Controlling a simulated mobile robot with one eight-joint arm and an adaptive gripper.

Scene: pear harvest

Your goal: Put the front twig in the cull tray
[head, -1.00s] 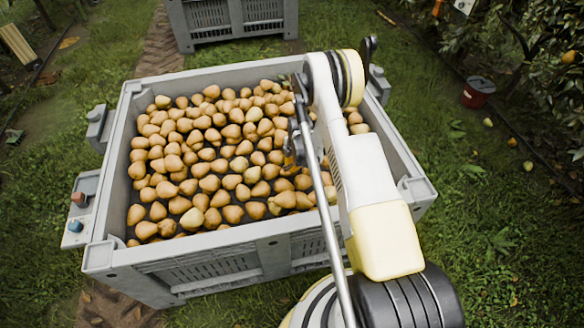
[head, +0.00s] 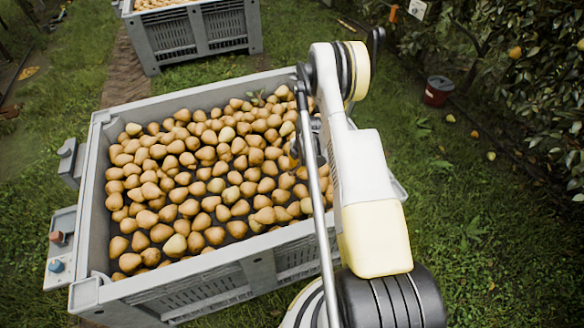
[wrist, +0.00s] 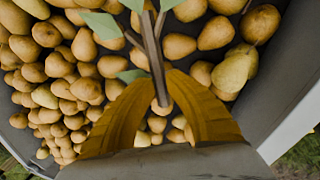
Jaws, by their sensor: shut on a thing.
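In the wrist view, my gripper (wrist: 160,78) has its two yellow fingers shut on a brown twig (wrist: 152,45) with pale green leaves. The twig's cut end shows between the fingers, and its leafy part reaches up out of the picture. Pears lie behind it in the bin. In the head view, my gripper (head: 295,150) is mostly hidden behind my arm, over the right part of the bin, and the held twig cannot be made out.
The large grey bin (head: 95,200) is full of pears (head: 190,170). A little greenery (head: 258,97) lies at its back edge. Another bin (head: 200,40) stands behind, and a red bucket (head: 437,90) stands right on grass.

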